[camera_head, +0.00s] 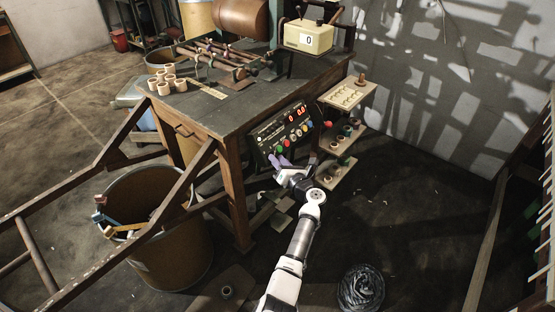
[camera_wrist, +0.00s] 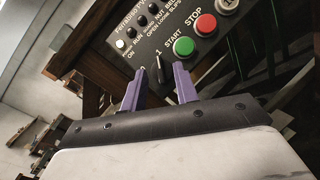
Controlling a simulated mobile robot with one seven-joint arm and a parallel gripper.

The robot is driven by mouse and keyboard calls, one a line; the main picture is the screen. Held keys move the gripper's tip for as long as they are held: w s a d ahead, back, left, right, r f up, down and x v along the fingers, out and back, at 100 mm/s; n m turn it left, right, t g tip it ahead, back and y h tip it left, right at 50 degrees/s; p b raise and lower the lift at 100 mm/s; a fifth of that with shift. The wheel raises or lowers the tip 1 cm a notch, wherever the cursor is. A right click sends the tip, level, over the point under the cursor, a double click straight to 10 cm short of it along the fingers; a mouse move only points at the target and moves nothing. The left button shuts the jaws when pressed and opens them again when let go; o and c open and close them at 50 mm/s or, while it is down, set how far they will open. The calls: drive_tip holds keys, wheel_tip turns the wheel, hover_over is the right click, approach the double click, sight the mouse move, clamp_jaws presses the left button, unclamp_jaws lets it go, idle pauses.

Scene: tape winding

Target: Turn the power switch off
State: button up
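The black control panel (camera_head: 262,137) hangs on the side of the workbench, with red digits and coloured buttons. In the wrist view the panel (camera_wrist: 204,47) shows a green START button (camera_wrist: 184,46) and a red STOP button (camera_wrist: 206,24). The dark power switch lever (camera_wrist: 159,68) stands by the printed 1 and 0, its tip near the 1. My gripper's two purple fingers (camera_wrist: 160,70) are apart, one on each side of the lever; contact cannot be told. In the head view my gripper (camera_head: 281,161) is at the panel's lower left and hides the switch.
The wooden workbench (camera_head: 230,107) carries a winding machine and a cream counter box (camera_head: 307,37). Small shelves (camera_head: 350,97) with parts stand right of the panel. A large brown drum (camera_head: 172,258) stands at left. A black coiled bundle (camera_head: 361,288) lies on the floor.

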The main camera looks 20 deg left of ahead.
drive_tip(key=shift+w+a, duration=0.35)
drive_tip(key=shift+a, duration=0.1)
clamp_jaws()
drive_tip(key=shift+f+n+b, duration=0.1)
drive_tip(key=shift+n+b, duration=0.2)
drive_tip(key=shift+b, duration=0.1)
drive_tip(key=shift+w+d+n+g+y+b, duration=0.15)
drive_tip(key=shift+n+g+y+b, duration=0.5)
drive_tip(key=shift+n+g+b, duration=1.8)
drive_tip(key=shift+w+n+g+y+b, duration=0.25)
drive_tip(key=shift+n+g+y+b, duration=0.7)
drive_tip(key=shift+n+b, duration=2.55)
drive_tip(key=shift+w+d+n+g+y+b, duration=0.15)
drive_tip(key=shift+n+g+y+b, duration=0.25)
drive_tip(key=shift+n+g+b, duration=2.5)
drive_tip(key=shift+a+n+t, duration=0.1)
drive_tip(key=shift+n+t, duration=0.5)
drive_tip(key=shift+n, duration=0.15)
